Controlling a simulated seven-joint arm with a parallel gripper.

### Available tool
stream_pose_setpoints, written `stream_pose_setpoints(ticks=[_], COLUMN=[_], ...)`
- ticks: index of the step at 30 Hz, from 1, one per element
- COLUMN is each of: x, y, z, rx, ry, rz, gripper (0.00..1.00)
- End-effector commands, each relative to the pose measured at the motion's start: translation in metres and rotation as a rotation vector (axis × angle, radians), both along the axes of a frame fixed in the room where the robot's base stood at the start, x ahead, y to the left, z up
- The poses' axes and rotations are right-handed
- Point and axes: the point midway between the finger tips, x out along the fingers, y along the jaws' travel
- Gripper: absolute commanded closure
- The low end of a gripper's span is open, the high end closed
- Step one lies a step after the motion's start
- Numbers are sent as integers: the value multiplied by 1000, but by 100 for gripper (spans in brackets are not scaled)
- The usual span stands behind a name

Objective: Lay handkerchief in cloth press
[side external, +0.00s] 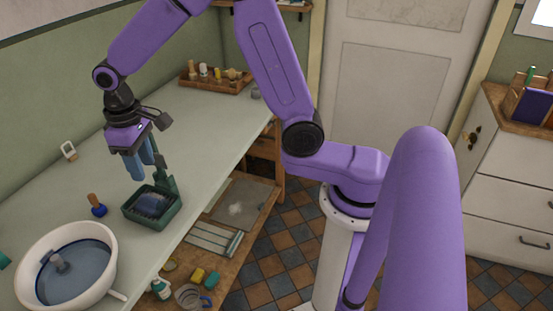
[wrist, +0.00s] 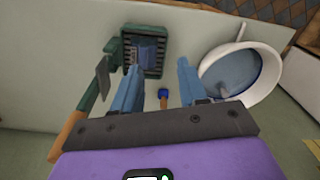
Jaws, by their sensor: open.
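The cloth press (side external: 133,212) is a dark green ribbed box on the counter, with a raised green arm at its back right. It also shows in the wrist view (wrist: 158,68), where a plate and a wooden-ended handle (wrist: 72,130) stand at its left. A blue cloth, seemingly the handkerchief (side external: 153,203), lies inside the press; in the wrist view the cloth (wrist: 147,50) looks folded. My gripper (side external: 140,172) is open, its light blue fingers pointing down above the press. In the wrist view the fingers (wrist: 158,65) are apart with nothing between them.
A white basin (side external: 107,240) with bluish water stands at the front left. A small blue-ended brush or stamp (side external: 97,208) with a wooden handle is between basin and press. A wooden tray (side external: 215,84) of small items is at the back. Lower shelves hold bottles. The middle counter is clear.

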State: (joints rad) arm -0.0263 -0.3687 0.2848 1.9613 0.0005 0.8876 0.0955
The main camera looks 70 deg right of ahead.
Motion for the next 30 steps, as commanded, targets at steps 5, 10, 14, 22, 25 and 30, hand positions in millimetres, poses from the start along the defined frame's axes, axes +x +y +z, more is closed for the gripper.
stream_pose_setpoints(ticks=[5,10,14,22,25,30], x=[-40,-82,-115,-188,-214,-253], y=[1,-3,-10,-35,-47,-66], z=[12,19,24,28,28,27], rx=[3,5,6,10,11,14], ry=[-6,-8,-10,-14,-16,-17], rz=[131,253,348,542,615,720], gripper=[58,58,58,58,58,58])
